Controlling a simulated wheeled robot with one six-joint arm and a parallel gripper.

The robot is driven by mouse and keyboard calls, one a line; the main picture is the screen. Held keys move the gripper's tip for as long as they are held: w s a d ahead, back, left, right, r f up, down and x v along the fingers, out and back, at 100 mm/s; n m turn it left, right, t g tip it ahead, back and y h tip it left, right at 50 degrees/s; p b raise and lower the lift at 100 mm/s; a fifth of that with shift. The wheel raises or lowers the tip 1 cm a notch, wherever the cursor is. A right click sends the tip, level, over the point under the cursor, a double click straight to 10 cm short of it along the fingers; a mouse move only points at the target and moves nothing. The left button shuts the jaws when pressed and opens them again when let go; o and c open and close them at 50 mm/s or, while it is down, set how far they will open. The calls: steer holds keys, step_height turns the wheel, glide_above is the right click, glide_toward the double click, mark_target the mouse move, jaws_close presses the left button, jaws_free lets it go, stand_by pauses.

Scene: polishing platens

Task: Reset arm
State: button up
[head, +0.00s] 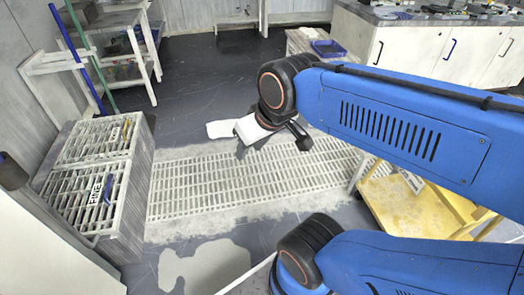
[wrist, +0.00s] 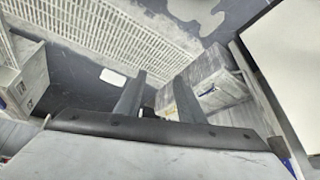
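My blue arm reaches in from the right in the head view and bends back at a dark elbow-like joint. My gripper (head: 302,136) hangs over the floor grate and only partly shows there. In the wrist view, the two dark fingers of my gripper (wrist: 158,80) stand apart with a clear gap and nothing between them. No held object shows in either view.
A slatted floor grate (head: 230,188) runs across the middle. Slatted crates (head: 84,190) stand at left, a yellow stand (head: 410,205) at right, and a white cabinet (head: 430,50) at back right. The dark floor (head: 190,75) behind is mostly clear.

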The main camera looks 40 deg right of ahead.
steer(key=shift+s+d+f+m+g+h, duration=0.15)
steer(key=shift+s+d+f, duration=0.05)
steer(key=shift+s+d, duration=0.35)
steer(key=shift+s+d+f+m+g+h, duration=0.2)
steer(key=shift+s+d, duration=0.2)
steer(key=shift+s, duration=0.25)
steer(key=shift+c, duration=0.7)
